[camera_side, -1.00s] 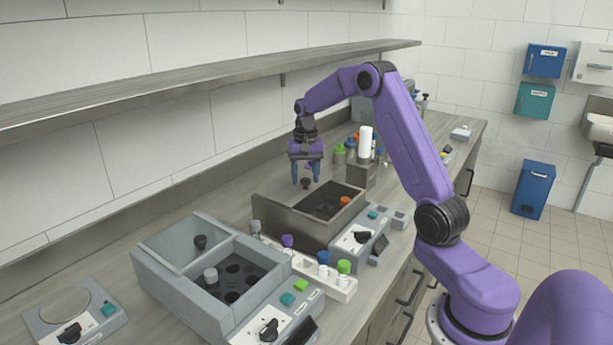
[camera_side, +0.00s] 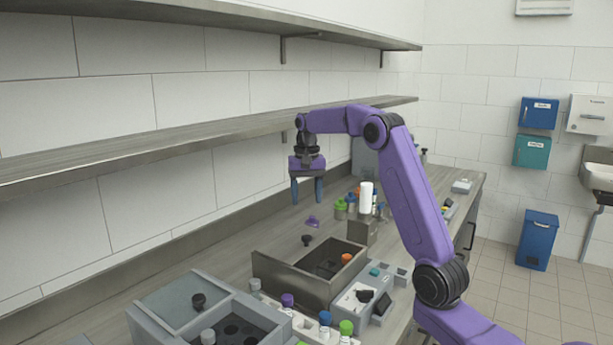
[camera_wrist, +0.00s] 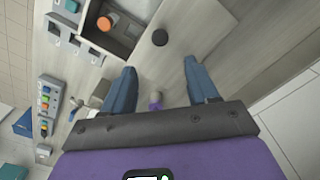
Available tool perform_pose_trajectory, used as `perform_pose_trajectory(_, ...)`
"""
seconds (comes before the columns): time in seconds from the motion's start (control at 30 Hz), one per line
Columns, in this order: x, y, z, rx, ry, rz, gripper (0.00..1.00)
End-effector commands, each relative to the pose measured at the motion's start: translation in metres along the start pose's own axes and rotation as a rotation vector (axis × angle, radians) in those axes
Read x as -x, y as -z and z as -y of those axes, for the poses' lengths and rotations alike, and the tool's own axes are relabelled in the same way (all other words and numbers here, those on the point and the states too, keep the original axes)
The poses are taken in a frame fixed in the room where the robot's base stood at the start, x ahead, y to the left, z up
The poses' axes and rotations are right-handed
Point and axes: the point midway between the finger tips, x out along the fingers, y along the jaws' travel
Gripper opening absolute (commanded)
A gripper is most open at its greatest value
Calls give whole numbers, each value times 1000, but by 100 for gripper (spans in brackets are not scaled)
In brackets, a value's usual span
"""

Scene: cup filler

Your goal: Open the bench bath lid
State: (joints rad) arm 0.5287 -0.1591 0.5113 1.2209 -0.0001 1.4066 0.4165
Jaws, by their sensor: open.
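The steel box with a control panel, taken as the bench bath (camera_side: 290,283), stands mid-bench. Its top is at least partly uncovered, with an orange cap visible inside; the cap also shows in the wrist view. A black knob (camera_side: 308,240) stands at the back of the box and shows in the wrist view (camera_wrist: 160,37). It seems to sit on a lid shifted back, but the lid's edges are unclear. My gripper (camera_side: 307,201) is open and empty, pointing down above the knob and clear of it. Its open fingers also show in the wrist view (camera_wrist: 158,68).
A grey unit with a glass cover (camera_side: 180,303) and black knob stands in front left. A rack of capped vials (camera_side: 305,325) lies between the units. A small purple item (camera_side: 313,221) lies behind the bath. Bottles (camera_side: 351,205) stand to the right; a shelf (camera_side: 200,140) runs along the wall.

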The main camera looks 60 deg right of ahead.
Motion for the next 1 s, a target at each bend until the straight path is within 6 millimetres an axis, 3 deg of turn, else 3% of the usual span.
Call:
perform_pose_trajectory(0.17,33,0,0,0,2,-4,59)
perform_pose_trajectory(0.4,53,0,1,2,1,-2,59)
perform_pose_trajectory(1.0,57,0,0,1,0,0,59)
